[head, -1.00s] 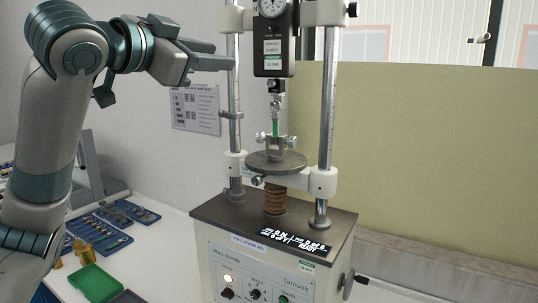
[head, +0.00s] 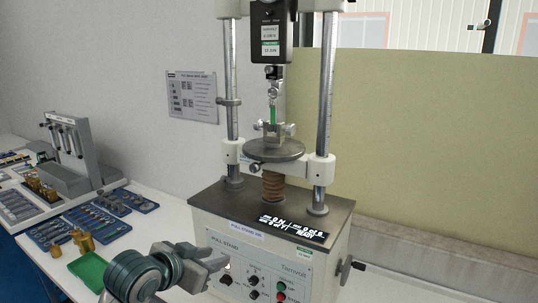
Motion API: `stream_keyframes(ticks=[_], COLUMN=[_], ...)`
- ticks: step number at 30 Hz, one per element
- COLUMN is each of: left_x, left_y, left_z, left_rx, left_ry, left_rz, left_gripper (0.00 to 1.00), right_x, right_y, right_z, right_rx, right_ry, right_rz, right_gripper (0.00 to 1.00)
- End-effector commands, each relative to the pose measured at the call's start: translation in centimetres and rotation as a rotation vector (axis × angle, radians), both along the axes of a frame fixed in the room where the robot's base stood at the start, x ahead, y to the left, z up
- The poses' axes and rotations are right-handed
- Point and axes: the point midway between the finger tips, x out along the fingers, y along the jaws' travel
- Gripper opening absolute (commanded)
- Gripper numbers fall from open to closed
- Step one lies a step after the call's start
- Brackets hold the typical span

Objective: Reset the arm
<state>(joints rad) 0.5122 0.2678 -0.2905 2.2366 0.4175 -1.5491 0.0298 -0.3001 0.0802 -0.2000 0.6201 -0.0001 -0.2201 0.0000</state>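My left arm shows at the bottom of the head view, low in front of the pull stand. Its gripper (head: 213,262) points right, near the left side of the stand's front panel. Its fingers appear to hold nothing, but I cannot tell how far apart they are. The pull stand (head: 272,262) has a dark top with a lit display reading READY. A green piece (head: 273,114) hangs upright between the upper hook and the clamp on the round plate (head: 274,150). My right gripper is not in view.
A green tray (head: 88,268) and brass weights (head: 82,241) lie on the white table left of my arm. Blue trays of tools (head: 78,226) and a grey rack (head: 70,150) stand farther left. A crank handle (head: 346,268) sticks out at the stand's right side.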

Motion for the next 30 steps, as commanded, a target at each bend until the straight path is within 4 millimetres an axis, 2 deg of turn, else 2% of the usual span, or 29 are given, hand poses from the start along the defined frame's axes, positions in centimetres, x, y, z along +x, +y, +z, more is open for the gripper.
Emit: stream_keyframes(ticks=[1, 6, 11, 15, 21, 24, 30], left_x=[-1.1, -5.2, -9.8, -14.6, -22.2, -26.1, -31.7], left_y=[0.2, 1.3, 2.4, 3.5, 5.2, 6.1, 7.4], left_z=[-2.5, -9.6, -15.6, -20.3, -26.0, -28.1, -30.5], left_rx=[-0.003, -0.003, 0.004, 0.016, 0.044, 0.062, 0.094], left_ry=[0.037, 0.143, 0.244, 0.336, 0.467, 0.529, 0.615], left_rz=[0.014, 0.067, 0.119, 0.168, 0.239, 0.273, 0.321], left_gripper=[0.32, 0.32, 0.32, 0.32, 0.32, 0.32, 0.32], right_x=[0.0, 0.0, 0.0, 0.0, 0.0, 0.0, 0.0], right_y=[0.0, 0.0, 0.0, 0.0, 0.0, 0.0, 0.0], right_z=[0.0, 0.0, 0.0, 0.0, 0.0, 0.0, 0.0], right_rx=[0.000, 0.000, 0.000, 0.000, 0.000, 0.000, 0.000], right_ry=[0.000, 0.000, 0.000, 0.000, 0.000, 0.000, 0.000], right_rz=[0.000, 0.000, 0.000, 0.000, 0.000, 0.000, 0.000], right_gripper=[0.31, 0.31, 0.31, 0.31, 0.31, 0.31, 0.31])
